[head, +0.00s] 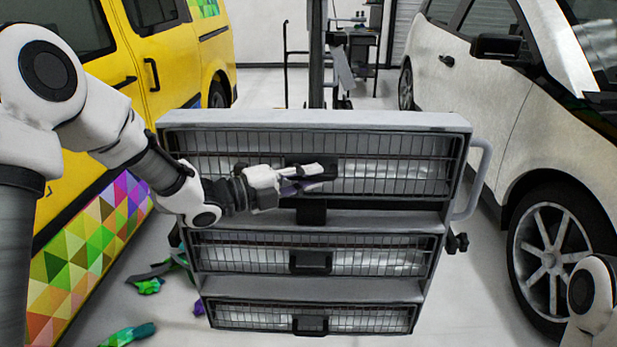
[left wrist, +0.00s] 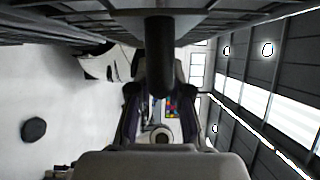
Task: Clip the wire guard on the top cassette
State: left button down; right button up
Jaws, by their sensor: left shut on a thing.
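The top cassette (head: 330,119) is the uppermost of three lamp cassettes in a grey frame, in the middle of the head view. Its wire guard (head: 410,165) is a dark wire grid across the cassette's front, with bright lamp tubes behind it. My left gripper (head: 318,178) is at the middle of this guard, shut on its black handle, which it partly hides. In the left wrist view a dark bar (left wrist: 159,55) runs between the two fingers. A black block (head: 311,211) sits just below the gripper. I cannot tell whether the guard's edge is fully seated. My right gripper is out of view.
The middle cassette (head: 220,255) and bottom cassette (head: 240,318) have similar guards with black handles. A grey side handle (head: 482,180) sticks out on the right. A yellow van (head: 160,60) stands left and a white car (head: 480,100) right. Coloured scraps (head: 130,335) lie on the floor.

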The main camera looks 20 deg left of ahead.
pick_arm(q)
jog(key=shift+r, duration=0.15)
dwell(0.8)
jog(key=c, duration=1)
grip_release()
jog(key=shift+w, duration=0.1)
jog(key=v, duration=1.2)
